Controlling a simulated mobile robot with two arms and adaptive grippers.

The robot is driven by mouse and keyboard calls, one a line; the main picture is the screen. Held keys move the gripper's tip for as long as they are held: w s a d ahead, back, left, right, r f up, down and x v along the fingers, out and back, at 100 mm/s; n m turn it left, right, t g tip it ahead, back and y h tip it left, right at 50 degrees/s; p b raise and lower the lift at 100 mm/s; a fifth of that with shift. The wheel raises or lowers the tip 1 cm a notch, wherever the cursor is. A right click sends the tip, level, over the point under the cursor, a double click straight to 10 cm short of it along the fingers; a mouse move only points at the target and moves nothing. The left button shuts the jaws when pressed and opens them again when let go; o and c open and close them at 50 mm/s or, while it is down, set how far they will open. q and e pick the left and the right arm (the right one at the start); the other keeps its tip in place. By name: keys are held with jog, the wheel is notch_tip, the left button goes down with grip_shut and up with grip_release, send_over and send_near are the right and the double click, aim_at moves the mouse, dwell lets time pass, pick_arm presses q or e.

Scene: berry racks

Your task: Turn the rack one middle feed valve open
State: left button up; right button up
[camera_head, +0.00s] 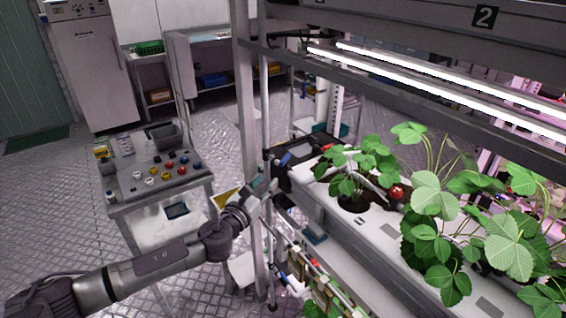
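My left arm reaches in from the lower left, and its gripper (262,192) is at the near end post of the plant rack. The gripper is small and partly lost against the post and dark fittings, so I cannot tell whether its fingers are open or shut. Dark fittings with a small blue part (285,159) sit at the end of the white growing trough (305,178), close to the gripper. I cannot clearly make out the valve or its handle position. My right gripper is not in view.
The rack's upper beam bears a label "2" (485,16). Strawberry plants (430,200) with a red berry (395,192) fill the trough. A grey cart (158,178) with small coloured items stands left of the rack. Patterned floor (60,215) is clear at left.

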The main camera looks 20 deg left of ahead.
aim_at(281, 164)
pick_arm(q)
jog(key=w, duration=0.3)
jog(key=w+d, duration=0.1)
jog(key=w, duration=0.7)
jog(key=shift+w+d, duration=0.15)
jog(key=shift+d, duration=0.15)
jog(key=shift+c, duration=0.2)
grip_shut()
